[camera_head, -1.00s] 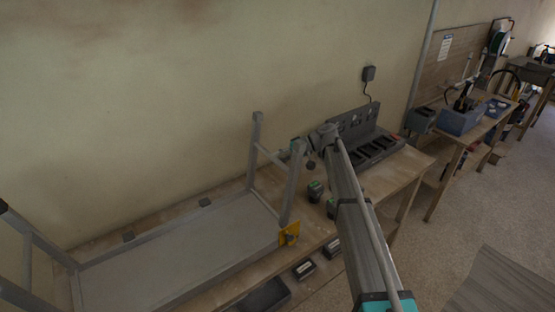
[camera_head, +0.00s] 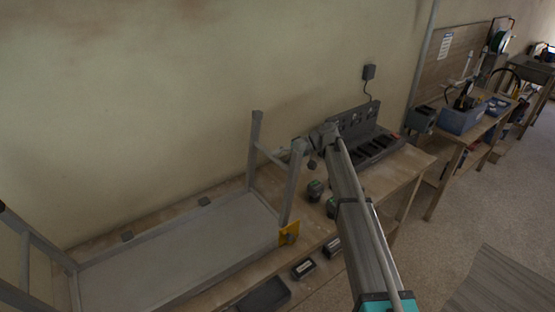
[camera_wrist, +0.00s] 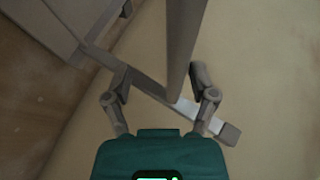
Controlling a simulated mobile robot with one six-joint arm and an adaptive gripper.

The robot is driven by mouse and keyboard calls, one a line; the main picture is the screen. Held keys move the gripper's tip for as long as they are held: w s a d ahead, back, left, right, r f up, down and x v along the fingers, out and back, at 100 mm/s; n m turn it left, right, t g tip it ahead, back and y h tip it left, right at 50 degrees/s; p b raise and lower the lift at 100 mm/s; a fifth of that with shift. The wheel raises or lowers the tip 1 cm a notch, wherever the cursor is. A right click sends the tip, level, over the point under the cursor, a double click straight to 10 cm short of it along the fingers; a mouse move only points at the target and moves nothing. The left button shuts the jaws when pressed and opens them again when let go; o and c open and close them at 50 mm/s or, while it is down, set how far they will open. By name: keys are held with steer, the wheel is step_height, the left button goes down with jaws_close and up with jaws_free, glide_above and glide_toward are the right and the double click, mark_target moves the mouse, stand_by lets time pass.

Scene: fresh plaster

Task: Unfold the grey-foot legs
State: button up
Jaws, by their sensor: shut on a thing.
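A grey folding platform (camera_head: 180,250) lies upside down on the workbench, its legs pointing up. The leg pair at its right end has grey feet (camera_head: 257,115) and stands roughly upright, joined by a crossbar (camera_head: 270,158). The left-end leg pair (camera_head: 30,236) also stands up and shows a dark foot. A yellow plate (camera_head: 289,233) sits at the base of the near right leg (camera_head: 288,195). My gripper (camera_head: 308,146) is at the top of that near leg. In the wrist view its fingers (camera_wrist: 161,88) lie on both sides of the leg (camera_wrist: 182,45), shut on it.
A grey charger rack (camera_head: 368,140) stands on the bench behind my gripper. Small green-black batteries (camera_head: 315,190) and dark boxes (camera_head: 304,268) lie right of the platform. The plaster wall (camera_head: 170,100) runs close behind the bench. Open floor (camera_head: 455,215) lies to the right.

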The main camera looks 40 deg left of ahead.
steer(key=w+d+f+b, duration=0.5)
steer(key=w+d, duration=0.4)
steer(key=w, duration=0.2)
steer(key=shift+w+f, duration=0.15)
steer(key=shift+w, duration=0.1)
stand_by(1.8)
stand_by(0.6)
steer(key=s+d+f+m+t+h, duration=0.1)
steer(key=s+d+f+m+t, duration=0.15)
steer(key=d, duration=0.85)
steer(key=s+d+f+m+t+h, duration=0.1)
steer(key=d+f+m+t, duration=0.15)
steer(key=d, duration=0.95)
steer(key=s+d+f+m+t+h, duration=0.15)
steer(key=d+f, duration=0.25)
steer(key=d, duration=0.7)
steer(key=s+d+m+t+h, duration=0.1)
steer(key=s+d, duration=0.3)
steer(key=d, duration=0.5)
steer(key=s+d+f+m+t+h, duration=0.1)
steer(key=s+d, duration=0.3)
steer(key=d, duration=0.5)
steer(key=s+d+f+m+t+h, duration=0.1)
steer(key=s+d+m+t+h, duration=0.1)
steer(key=s+d, duration=0.3)
steer(key=d+m+h, duration=0.1)
steer(key=d, duration=0.2)
steer(key=shift+d+f+m, duration=0.2)
steer(key=shift+d+m, duration=0.15)
steer(key=shift+d, duration=0.05)
